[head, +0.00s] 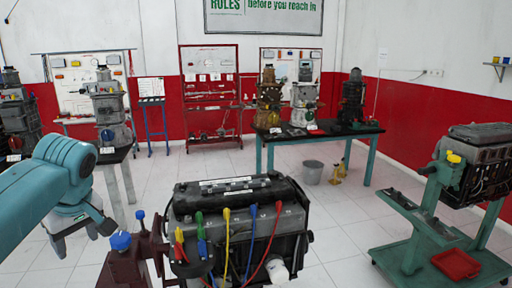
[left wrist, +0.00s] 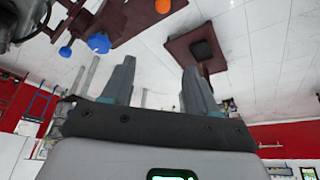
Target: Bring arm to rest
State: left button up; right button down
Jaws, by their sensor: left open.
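My left arm (head: 50,180), teal, comes in from the left edge in the head view, bent downward at its end. My left gripper shows in the left wrist view (left wrist: 158,66) with two grey fingers apart and nothing between them. In the head view it is partly hidden below the teal joint, left of the nearest engine (head: 240,205). That engine is dark grey with red, yellow, blue and green leads, on a dark red stand (head: 130,262). The gripper looks clear of the engine. My right arm does not show.
Another engine on a green wheeled stand (head: 405,255) is at the right. A table (head: 325,134) with several engine parts stands at the back, a grey bucket (head: 312,172) near it. Other engines are at the far left. Tiled floor (head: 345,225) lies open between the stands.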

pick_arm(q)
jog(key=w+d+f+m+h, duration=0.1)
jog(key=w+d+f+m, duration=0.3)
jog(key=f, duration=0.7)
jog(key=s+d+f+m+h, duration=0.1)
jog(key=d+f, duration=0.3)
jog(key=f, duration=0.3)
jog(key=d+f+m+h, duration=0.2)
jog(key=d+f, duration=0.2)
jog(key=f, duration=0.3)
jog(key=s+d+f+m+h, duration=0.1)
jog(key=d+f, duration=0.3)
jog(key=f, duration=0.4)
jog(key=s+d+f+m+h, duration=0.1)
jog(key=s+d+f, duration=0.2)
jog(key=s+f, duration=0.2)
jog(key=s+d+f+g+h, duration=0.1)
jog(key=s+d+f, duration=0.3)
jog(key=s, duration=0.6)
jog(key=s+d+f+m+h+b, duration=0.1)
jog(key=s+d+f, duration=0.2)
jog(key=s+f, duration=0.4)
jog(key=shift+s+d+f+m+g, duration=0.3)
jog(key=shift+s+f+g, duration=0.1)
jog(key=shift+s, duration=0.1)
jog(key=shift+o, duration=0.3)
jog(key=shift+s, duration=0.1)
